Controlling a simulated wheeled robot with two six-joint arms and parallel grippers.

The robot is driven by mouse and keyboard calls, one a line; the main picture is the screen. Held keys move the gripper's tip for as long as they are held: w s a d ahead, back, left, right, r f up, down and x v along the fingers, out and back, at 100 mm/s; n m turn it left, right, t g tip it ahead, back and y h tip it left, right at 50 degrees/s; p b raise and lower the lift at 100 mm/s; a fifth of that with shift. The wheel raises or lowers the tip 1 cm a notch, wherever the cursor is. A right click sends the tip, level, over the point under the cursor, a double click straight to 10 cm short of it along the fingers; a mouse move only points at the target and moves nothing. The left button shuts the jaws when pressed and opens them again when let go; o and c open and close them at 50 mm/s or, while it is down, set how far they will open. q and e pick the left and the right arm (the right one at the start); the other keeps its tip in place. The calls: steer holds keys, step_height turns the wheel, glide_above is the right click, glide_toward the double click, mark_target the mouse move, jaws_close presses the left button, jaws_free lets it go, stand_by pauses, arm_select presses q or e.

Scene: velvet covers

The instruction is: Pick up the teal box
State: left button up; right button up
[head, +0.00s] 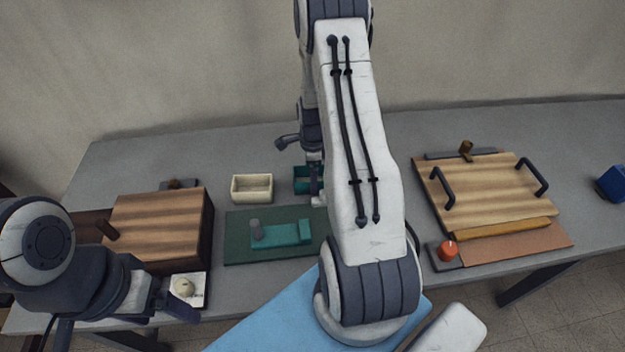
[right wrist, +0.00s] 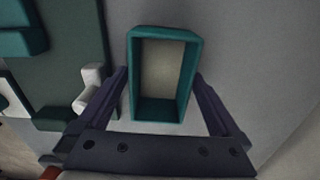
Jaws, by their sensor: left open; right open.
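The teal box (right wrist: 163,32) is a small open-topped tray with a pale inside. In the right wrist view it sits between the two fingers of my right gripper (right wrist: 160,78), which is open, one finger on each side of its nearer part. I cannot tell whether the fingers touch it. In the head view the teal box (head: 302,184) stands behind the green mat, partly hidden by my right arm. My left gripper (head: 178,302) is open and empty at the table's front left, by a white pad with a round knob.
A cream box (head: 252,188) stands left of the teal box. A green mat (head: 238,250) with a teal fixture (head: 284,234) lies in front. A wooden-topped block (head: 158,225) is at left; a handled wooden board (head: 485,190) and red knob (head: 448,250) are at right.

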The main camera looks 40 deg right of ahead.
steer(key=c, duration=1.2)
steer(key=shift+r, duration=0.1)
